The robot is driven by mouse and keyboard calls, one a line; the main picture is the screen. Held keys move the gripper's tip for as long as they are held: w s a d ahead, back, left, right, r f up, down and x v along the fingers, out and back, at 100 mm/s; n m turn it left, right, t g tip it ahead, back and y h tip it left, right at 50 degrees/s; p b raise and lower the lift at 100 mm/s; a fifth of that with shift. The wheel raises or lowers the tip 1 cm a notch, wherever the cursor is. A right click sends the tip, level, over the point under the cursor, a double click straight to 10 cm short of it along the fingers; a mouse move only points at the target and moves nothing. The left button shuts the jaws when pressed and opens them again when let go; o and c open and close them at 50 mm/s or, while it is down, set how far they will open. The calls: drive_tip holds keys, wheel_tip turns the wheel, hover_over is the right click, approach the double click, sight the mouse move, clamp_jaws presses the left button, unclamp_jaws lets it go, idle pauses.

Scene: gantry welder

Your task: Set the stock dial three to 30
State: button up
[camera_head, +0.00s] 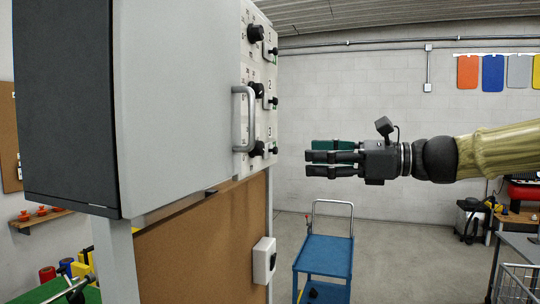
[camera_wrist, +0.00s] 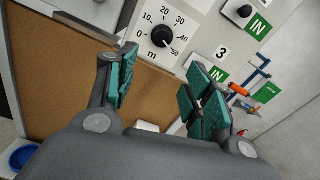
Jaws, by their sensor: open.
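Stock dial three is the lowest black knob (camera_head: 257,149) on the panel side of the grey cabinet in the head view. In the wrist view the dial (camera_wrist: 162,36) sits on a white plate with a scale from 0 to 50, marked "m". Its white pointer mark appears to face the 50 at lower right. A "3" label (camera_wrist: 222,53) stands to its right. My gripper (camera_head: 312,158) points left toward the panel, at about the dial's height and clear of it. Its teal-padded fingers (camera_wrist: 162,78) are apart and empty, below the dial in the wrist view.
Two more dials (camera_head: 255,33) (camera_head: 257,89) sit above, with smaller selector knobs (camera_head: 273,102) beside them. A metal handle (camera_head: 238,120) juts from the cabinet near the lower dials. A blue cart (camera_head: 323,254) stands below. The space between gripper and panel looks clear.

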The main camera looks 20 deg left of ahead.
sight(263, 149)
drive_tip(key=a+p, duration=0.1)
drive_tip(key=a, duration=0.2)
drive_tip(key=a+r+p, duration=0.1)
drive_tip(key=a, duration=0.3)
drive_tip(key=a+p, duration=0.1)
drive_tip(key=a, duration=0.2)
drive_tip(key=shift+a+r, duration=0.25)
drive_tip(key=shift+a, duration=0.15)
drive_tip(key=c, duration=1)
